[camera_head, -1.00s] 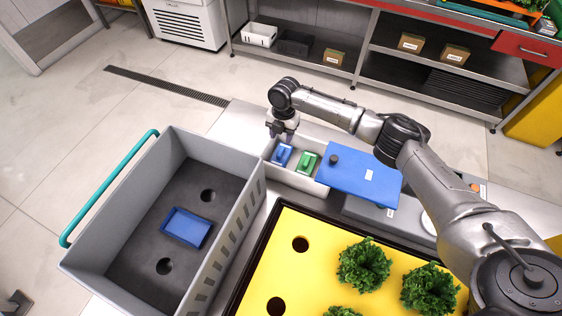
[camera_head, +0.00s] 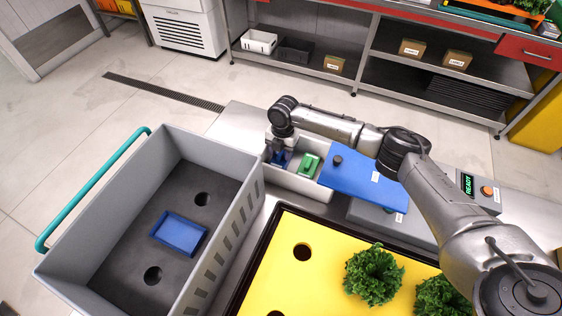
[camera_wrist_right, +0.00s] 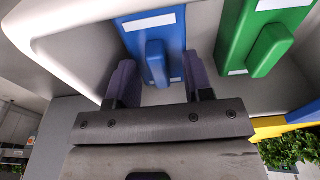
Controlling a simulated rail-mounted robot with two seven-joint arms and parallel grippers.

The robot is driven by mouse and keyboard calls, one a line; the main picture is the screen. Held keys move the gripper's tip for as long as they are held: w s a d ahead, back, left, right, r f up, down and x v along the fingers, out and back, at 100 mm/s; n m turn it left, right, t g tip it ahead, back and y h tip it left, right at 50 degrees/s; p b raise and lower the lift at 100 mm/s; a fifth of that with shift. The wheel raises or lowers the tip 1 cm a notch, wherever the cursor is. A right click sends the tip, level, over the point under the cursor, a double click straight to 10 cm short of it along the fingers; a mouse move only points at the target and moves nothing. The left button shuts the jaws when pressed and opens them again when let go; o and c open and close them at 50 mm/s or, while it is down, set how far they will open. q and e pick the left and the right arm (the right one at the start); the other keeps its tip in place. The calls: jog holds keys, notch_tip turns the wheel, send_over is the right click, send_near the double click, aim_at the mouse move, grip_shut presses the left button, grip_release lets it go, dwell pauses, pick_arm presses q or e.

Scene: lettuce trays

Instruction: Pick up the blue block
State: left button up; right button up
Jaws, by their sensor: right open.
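The blue block (camera_head: 285,159) lies in the left part of a white bin (camera_head: 303,187), partly hidden by my right gripper. In the right wrist view the blue block (camera_wrist_right: 154,26) shows a raised grip and a white label strip. My right gripper (camera_head: 279,153) is down at it. Its two fingers stand open on either side of the raised grip in the right wrist view (camera_wrist_right: 160,84), with gaps showing. My left gripper is not in view.
A green block (camera_head: 309,165) lies to the right in the same bin. A blue lid-like plate (camera_head: 365,180) adjoins the bin's right end. A grey crate (camera_head: 105,195) holding a blue tray (camera_head: 179,234) stands left. A yellow lettuce board (camera_head: 290,265) lies in front.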

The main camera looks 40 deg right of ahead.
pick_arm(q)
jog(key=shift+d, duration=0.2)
pick_arm(e)
jog(key=c, duration=0.4)
grip_shut()
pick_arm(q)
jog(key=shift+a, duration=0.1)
pick_arm(e)
jog(key=shift+r, duration=0.1)
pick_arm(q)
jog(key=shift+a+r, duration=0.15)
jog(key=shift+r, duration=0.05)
pick_arm(e)
jog(key=shift+r, duration=0.15)
pick_arm(q)
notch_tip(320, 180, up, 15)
jog(key=p, duration=1.5)
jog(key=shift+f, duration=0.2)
pick_arm(e)
notch_tip(320, 180, up, 16)
